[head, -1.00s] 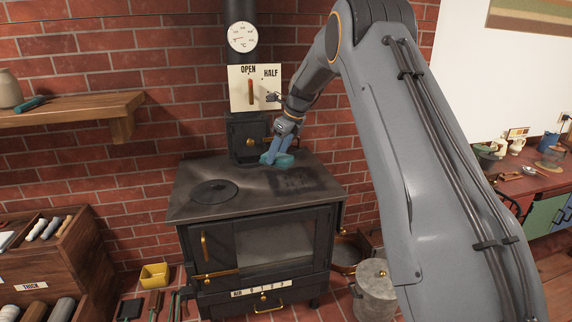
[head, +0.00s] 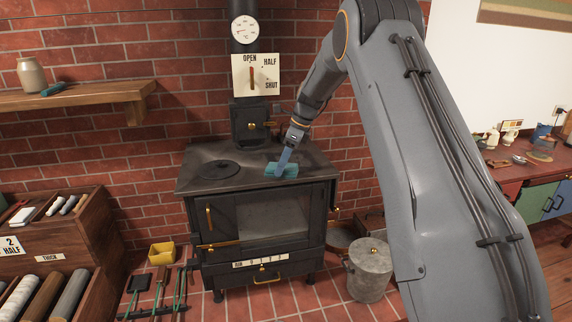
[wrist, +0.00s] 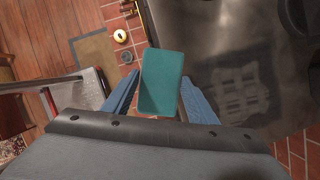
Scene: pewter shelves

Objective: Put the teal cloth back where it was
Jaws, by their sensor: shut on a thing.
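The teal cloth (head: 287,171) is a flat folded pad, held between the blue fingers of my gripper (head: 281,167). In the head view it appears against the top of the black stove (head: 195,183); whether it touches the top is not clear. In the wrist view the cloth (wrist: 162,82) sits between both fingers, with floor to its left and the stove top (wrist: 225,40) to its right. Another small teal item (head: 54,89) lies on the wooden wall shelf (head: 85,98), beside a beige jar (head: 31,74).
A round dark plate (head: 219,170) is on the stove's left top. The flue and an OPEN/HALF/SHUT lever plate (head: 241,83) stand behind. A yellow box (head: 162,253) and tools are on the floor at left; a lidded metal bin (head: 369,272) is at right.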

